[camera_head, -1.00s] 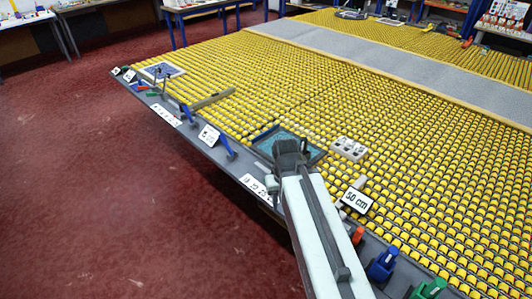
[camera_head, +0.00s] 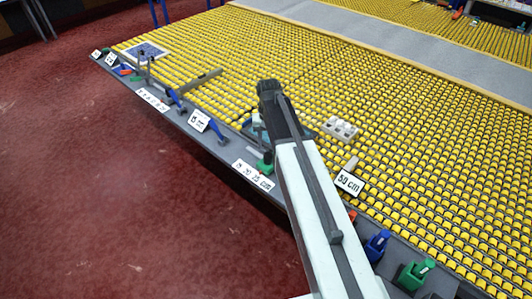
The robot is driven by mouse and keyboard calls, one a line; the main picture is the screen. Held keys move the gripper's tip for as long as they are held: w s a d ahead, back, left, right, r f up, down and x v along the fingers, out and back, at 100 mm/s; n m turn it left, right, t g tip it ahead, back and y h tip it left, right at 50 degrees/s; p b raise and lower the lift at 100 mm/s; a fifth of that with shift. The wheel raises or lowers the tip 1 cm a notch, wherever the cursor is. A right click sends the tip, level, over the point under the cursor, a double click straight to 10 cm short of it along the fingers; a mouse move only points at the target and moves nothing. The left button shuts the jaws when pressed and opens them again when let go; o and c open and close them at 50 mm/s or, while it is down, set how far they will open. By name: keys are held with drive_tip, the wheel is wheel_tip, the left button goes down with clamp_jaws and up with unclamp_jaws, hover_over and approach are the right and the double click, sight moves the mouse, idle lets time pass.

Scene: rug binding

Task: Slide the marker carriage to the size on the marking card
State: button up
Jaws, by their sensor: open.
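A white card reading "50 cm" (camera_head: 348,182) stands tilted on the yellow roller table, right of my arm. A white scale card (camera_head: 253,175) with numbers and "cm" sits on the grey front edge. A small green part (camera_head: 265,163) stands just behind that scale card, beside my arm; I cannot tell whether it is the marker carriage. My gripper (camera_head: 268,86) is at the far end of my arm, over the yellow rollers and beyond the green part. It is open, small and dark, with nothing visible in it. My arm hides part of a tray behind it.
A blue lever (camera_head: 215,130) stands by another card (camera_head: 199,121) on the front edge. A white block with holes (camera_head: 341,128) lies right of my arm. Blue (camera_head: 377,244) and green (camera_head: 415,274) clamps stand at the lower right. Red floor is open at left.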

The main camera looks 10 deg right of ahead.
sight(268, 155)
drive_tip(key=shift+f+b, duration=0.55)
drive_tip(key=shift+b, duration=0.1)
wheel_tip(268, 155, down, 7)
drive_tip(key=b, duration=0.7)
drive_tip(key=shift+r, duration=0.1)
drive_tip(key=shift+c, duration=0.2)
clamp_jaws()
